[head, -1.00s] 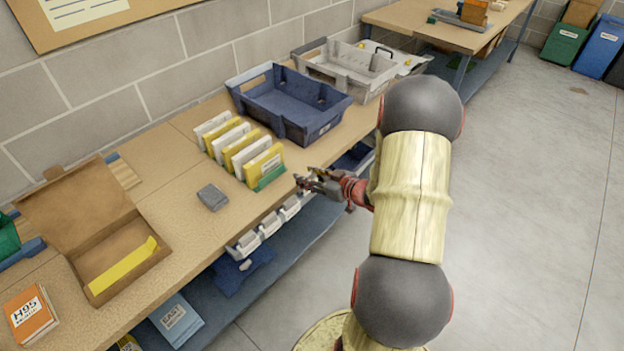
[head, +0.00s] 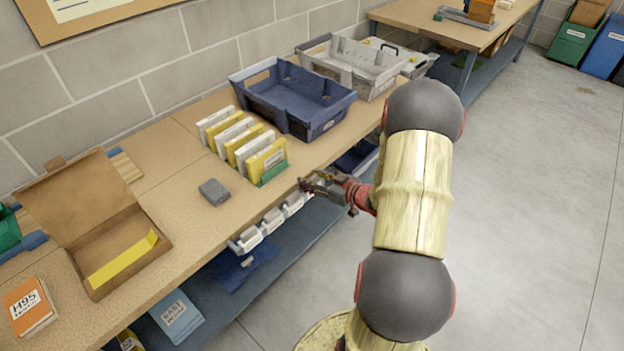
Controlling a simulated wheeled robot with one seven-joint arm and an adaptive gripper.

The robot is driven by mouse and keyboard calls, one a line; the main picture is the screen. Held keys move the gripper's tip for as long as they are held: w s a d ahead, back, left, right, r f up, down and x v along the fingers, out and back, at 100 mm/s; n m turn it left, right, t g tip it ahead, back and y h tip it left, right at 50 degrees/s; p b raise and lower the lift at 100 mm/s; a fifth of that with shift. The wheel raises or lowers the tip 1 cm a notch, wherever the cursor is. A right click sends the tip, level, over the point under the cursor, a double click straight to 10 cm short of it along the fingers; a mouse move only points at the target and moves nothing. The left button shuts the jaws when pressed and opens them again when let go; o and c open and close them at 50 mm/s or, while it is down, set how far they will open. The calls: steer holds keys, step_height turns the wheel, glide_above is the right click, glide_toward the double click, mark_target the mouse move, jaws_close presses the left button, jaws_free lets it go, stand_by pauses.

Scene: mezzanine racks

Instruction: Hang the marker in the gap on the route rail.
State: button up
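My gripper (head: 312,184) is at the front edge of the near bench (head: 182,245), close to the right end of a green rack (head: 273,172). The rack holds several upright white and yellow cards (head: 242,142) in a row. The gripper is small and dark here, and I cannot tell whether its fingers are apart or hold anything. Below the bench edge hangs a row of white label holders or small bins (head: 270,222). I cannot make out for certain which thing is the marker or which is the route rail, nor see a clear gap.
A grey block (head: 214,191) lies on the bench. An open cardboard box (head: 125,245) and orange H95 booklets (head: 30,306) are at left. A blue crate (head: 292,98) and a grey crate (head: 352,65) stand behind the rack. The floor (head: 530,200) at right is clear.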

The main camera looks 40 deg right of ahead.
steer(key=o, duration=0.5)
steer(key=shift+s, duration=0.1)
steer(key=a+v, duration=0.1)
steer(key=v, duration=1)
steer(key=shift+s+d+r, duration=0.25)
steer(key=shift+s+d, duration=0.15)
steer(key=shift+d, duration=0.05)
